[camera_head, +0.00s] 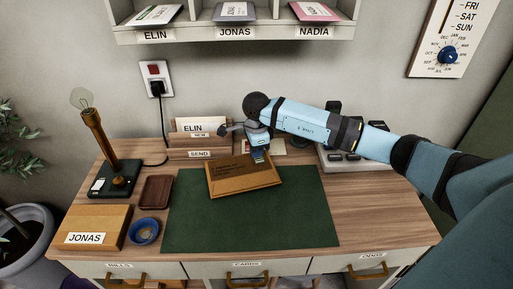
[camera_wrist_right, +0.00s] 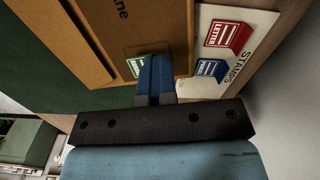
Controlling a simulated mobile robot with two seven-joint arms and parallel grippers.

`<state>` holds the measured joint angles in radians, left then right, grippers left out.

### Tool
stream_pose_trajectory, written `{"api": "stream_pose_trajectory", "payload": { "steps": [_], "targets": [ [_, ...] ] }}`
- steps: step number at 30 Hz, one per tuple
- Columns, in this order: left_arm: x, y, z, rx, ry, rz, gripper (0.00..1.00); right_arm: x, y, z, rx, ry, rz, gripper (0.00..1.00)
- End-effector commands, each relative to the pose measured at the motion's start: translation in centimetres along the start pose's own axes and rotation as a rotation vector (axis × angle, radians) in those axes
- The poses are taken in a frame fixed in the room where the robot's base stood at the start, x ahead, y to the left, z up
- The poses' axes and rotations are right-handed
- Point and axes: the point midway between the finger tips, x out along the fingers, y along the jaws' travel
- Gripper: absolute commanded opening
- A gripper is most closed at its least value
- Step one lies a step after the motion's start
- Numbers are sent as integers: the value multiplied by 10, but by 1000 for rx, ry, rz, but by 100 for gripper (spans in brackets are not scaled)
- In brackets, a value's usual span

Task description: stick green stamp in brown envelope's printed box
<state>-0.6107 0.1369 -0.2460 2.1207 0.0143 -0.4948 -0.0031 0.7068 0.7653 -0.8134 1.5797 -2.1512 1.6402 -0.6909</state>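The brown envelope (camera_head: 243,179) lies slightly turned on the green mat, with dark writing on its face. My right gripper (camera_head: 259,156) points down at its upper right part. In the right wrist view, the blue fingers (camera_wrist_right: 155,78) are close together over the envelope (camera_wrist_right: 112,20). The green stamp (camera_wrist_right: 136,67) shows at the fingertips, partly hidden by them, and the fingers appear shut on it. The stamp is at or just above the envelope face; I cannot tell if it touches. The printed box is mostly hidden by the stamp and fingers. My left gripper is out of view.
The stamps card (camera_wrist_right: 210,75) with a red stamp (camera_wrist_right: 228,36) and a blue stamp (camera_wrist_right: 209,69) lies beside the envelope. A letter rack (camera_head: 190,152), lamp (camera_head: 118,178), brown tray (camera_head: 157,191) and blue bowl (camera_head: 144,231) stand left. The mat's front (camera_head: 250,228) is clear.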

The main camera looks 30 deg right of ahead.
Motion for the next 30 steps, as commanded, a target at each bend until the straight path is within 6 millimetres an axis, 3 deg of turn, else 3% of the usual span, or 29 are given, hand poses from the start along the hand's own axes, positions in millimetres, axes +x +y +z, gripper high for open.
{"api": "stream_pose_trajectory", "payload": {
  "steps": [12, 16, 25, 30],
  "targets": [
    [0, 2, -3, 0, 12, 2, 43, 7, 0, 0, 1, -1, -1, 0],
    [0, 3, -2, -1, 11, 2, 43, 7, 0, 0, 0, 0, -1, 28],
    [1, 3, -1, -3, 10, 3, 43, 6, 0, 0, 0, 0, -2, 28],
    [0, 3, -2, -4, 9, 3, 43, -14, -1, 0, 0, 0, -5, 28]
  ]
}}
